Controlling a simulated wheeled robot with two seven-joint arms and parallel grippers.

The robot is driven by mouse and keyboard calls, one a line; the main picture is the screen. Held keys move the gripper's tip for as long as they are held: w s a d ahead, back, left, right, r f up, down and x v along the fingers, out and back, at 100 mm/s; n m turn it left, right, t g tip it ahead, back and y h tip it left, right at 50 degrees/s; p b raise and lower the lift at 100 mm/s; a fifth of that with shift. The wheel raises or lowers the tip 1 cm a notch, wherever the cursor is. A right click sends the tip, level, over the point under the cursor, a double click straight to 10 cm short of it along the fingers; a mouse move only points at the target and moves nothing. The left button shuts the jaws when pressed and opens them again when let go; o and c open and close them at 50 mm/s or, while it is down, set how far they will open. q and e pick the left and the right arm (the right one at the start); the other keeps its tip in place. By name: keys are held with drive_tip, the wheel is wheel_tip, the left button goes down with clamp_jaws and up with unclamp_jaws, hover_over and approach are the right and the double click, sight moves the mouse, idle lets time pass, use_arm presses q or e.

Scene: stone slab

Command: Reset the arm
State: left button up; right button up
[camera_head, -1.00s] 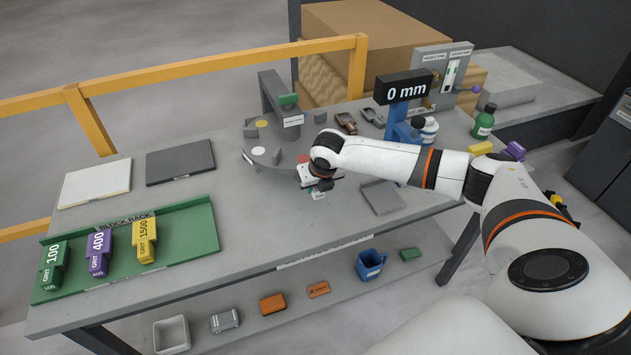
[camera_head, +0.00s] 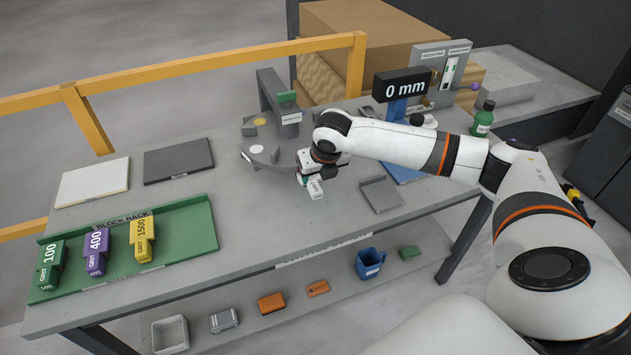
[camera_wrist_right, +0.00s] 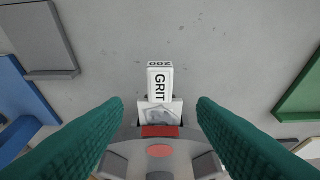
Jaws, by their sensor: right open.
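My right gripper (camera_head: 312,176) is over the table, just in front of the round grey turntable. In the right wrist view its two teal fingers (camera_wrist_right: 160,101) are spread wide apart. A white block marked GRIT 200 (camera_wrist_right: 160,82) shows between and beyond the fingertips, and neither finger touches it. In the head view this white block (camera_head: 316,189) is close beside the gripper, on the near side. My right arm (camera_head: 400,145) reaches in from the right with its elbow bent. My left arm and gripper are not in view.
The green block rack (camera_head: 190,228) with several grit blocks stands at the left front. A grey tray (camera_head: 381,194) lies right of the gripper. A 0 mm display (camera_head: 401,86) on a blue stand and a green bottle (camera_head: 483,119) are behind the arm. The table's centre-left is clear.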

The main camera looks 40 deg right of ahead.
drive_tip(key=v, duration=0.6)
drive_tip(key=s+a+f+m+y, duration=0.2)
drive_tip(key=s+a+f+m, duration=0.35)
drive_tip(key=a, duration=0.35)
drive_tip(key=s+a+f+m+y, duration=0.1)
drive_tip(key=s+a+f+m, duration=0.45)
drive_tip(key=a, duration=0.45)
drive_tip(key=s+f+m, duration=0.2)
drive_tip(key=s+m, duration=0.5)
drive_tip(key=m, duration=0.3)
drive_tip(key=s+d+f+m+g+h, duration=0.15)
drive_tip(key=s+d+m, duration=0.25)
drive_tip(key=s+m, duration=0.55)
wheel_tip(320, 180, down, 26)
drive_tip(key=b, duration=0.1)
drive_tip(key=s+d+f+g, duration=0.2)
drive_tip(key=s+f, duration=1.4)
drive_tip(key=s, duration=0.1)
drive_tip(key=shift+s+d+f, duration=0.25)
drive_tip(key=shift+d+f, duration=0.15)
